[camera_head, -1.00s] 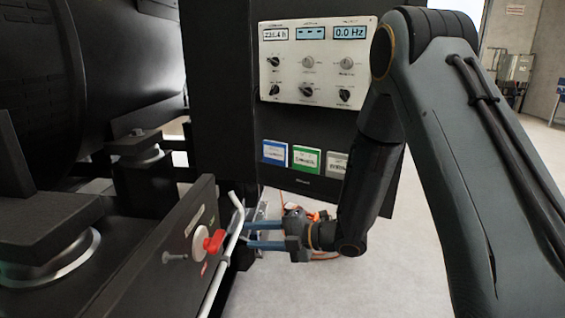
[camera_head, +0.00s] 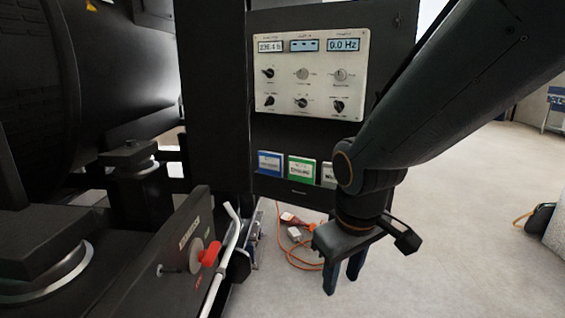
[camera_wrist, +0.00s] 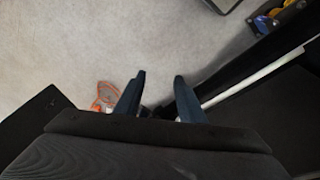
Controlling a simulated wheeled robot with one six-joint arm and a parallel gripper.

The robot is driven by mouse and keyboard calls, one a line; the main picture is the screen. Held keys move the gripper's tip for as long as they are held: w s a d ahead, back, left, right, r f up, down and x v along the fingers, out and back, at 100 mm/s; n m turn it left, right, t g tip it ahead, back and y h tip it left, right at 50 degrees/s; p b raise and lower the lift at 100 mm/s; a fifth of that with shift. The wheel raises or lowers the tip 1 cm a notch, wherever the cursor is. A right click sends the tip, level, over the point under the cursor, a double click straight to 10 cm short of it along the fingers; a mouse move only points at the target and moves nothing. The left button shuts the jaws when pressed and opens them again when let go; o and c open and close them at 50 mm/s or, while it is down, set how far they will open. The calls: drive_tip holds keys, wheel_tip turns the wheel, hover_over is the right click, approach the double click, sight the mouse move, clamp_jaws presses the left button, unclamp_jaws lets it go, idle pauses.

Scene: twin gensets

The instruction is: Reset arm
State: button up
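My gripper (camera_head: 344,276) hangs below my arm in the head view, fingers pointing down over the open floor. It is right of the red rotary switch (camera_head: 211,254) on the black genset frame and touches nothing. In the wrist view its two blue fingers (camera_wrist: 160,98) stand apart with nothing between their tips. My arm crosses the upper right of the head view and covers part of the control panel's (camera_head: 308,75) black housing.
The black genset (camera_head: 80,80) fills the left. A white bent pipe (camera_head: 228,262) runs beside the switch. Blue and green labelled cards (camera_head: 301,170) sit below the panel. An orange cable (camera_head: 302,262) lies on the floor behind my gripper. Floor at the right is mostly clear.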

drive_tip(key=s+r+m+g+p, duration=0.1)
drive_tip(key=s+r+m+g, duration=0.15)
drive_tip(key=s, duration=0.75)
drive_tip(key=d+r+m+p, duration=0.3)
drive_tip(key=d+r+p, duration=0.5)
drive_tip(key=p, duration=0.9)
drive_tip(key=shift+w+r, duration=0.3)
drive_tip(key=shift+r, duration=0.1)
drive_tip(key=shift+m, duration=0.25)
